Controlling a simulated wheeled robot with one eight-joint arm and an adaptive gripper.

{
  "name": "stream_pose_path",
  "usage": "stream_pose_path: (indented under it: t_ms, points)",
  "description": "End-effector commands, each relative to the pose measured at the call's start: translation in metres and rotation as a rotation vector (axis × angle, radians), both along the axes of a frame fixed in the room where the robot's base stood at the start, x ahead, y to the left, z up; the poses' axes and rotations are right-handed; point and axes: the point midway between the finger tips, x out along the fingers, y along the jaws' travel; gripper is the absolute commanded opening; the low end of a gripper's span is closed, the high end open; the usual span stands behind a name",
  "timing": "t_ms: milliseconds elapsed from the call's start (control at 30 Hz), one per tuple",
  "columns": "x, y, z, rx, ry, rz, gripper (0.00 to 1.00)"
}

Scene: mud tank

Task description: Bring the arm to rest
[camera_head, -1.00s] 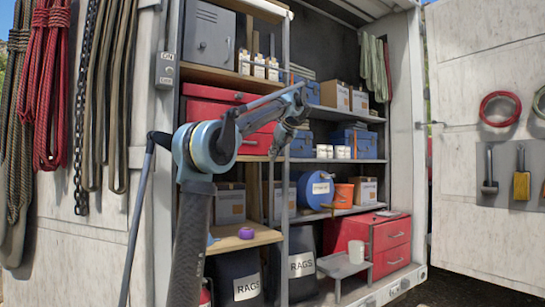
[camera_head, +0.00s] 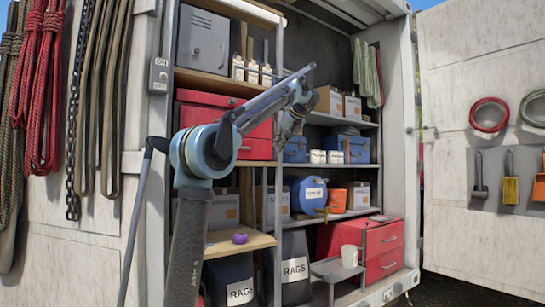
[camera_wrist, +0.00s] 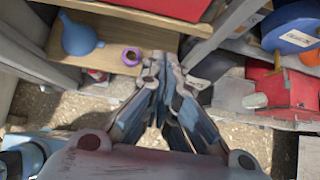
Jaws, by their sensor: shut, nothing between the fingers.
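My arm is raised and bent in front of the open shelving. My gripper (camera_head: 281,148) hangs from its far end, pointing down before the shelves. In the wrist view my gripper (camera_wrist: 159,66) has its fingers brought together at the tips, with nothing held between them. Behind the tips, a purple ring (camera_wrist: 131,56) and a blue bulb (camera_wrist: 82,38) lie on a wooden shelf, clear of the fingers. The purple ring also shows in the head view (camera_head: 239,238).
A metal shelf post (camera_head: 279,205) stands close to my gripper. Shelves hold red boxes, blue cases (camera_head: 346,147) and a blue drum (camera_head: 308,194). A white mug (camera_head: 349,256) stands on a small grey stand (camera_head: 333,271) beside red drawers (camera_head: 383,250). Ropes (camera_head: 45,90) hang left.

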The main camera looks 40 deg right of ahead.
Motion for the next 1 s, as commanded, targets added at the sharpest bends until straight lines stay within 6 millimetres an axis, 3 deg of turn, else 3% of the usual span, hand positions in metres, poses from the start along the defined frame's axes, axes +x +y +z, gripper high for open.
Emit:
stream_pose_path:
  t_ms: [267, 567, 667, 767, 1000]
  points:
    - [-0.015, 0.001, 0.015, 0.0, 0.001, 0.001, 0.0]
    - [-0.009, 0.009, 0.012, -0.013, 0.009, 0.028, 0.0]
    - [0.006, 0.03, 0.001, -0.053, 0.031, 0.103, 0.0]
    - [0.027, 0.065, -0.017, -0.119, 0.064, 0.229, 0.0]
    - [0.065, 0.164, -0.076, -0.311, 0.139, 0.585, 0.0]
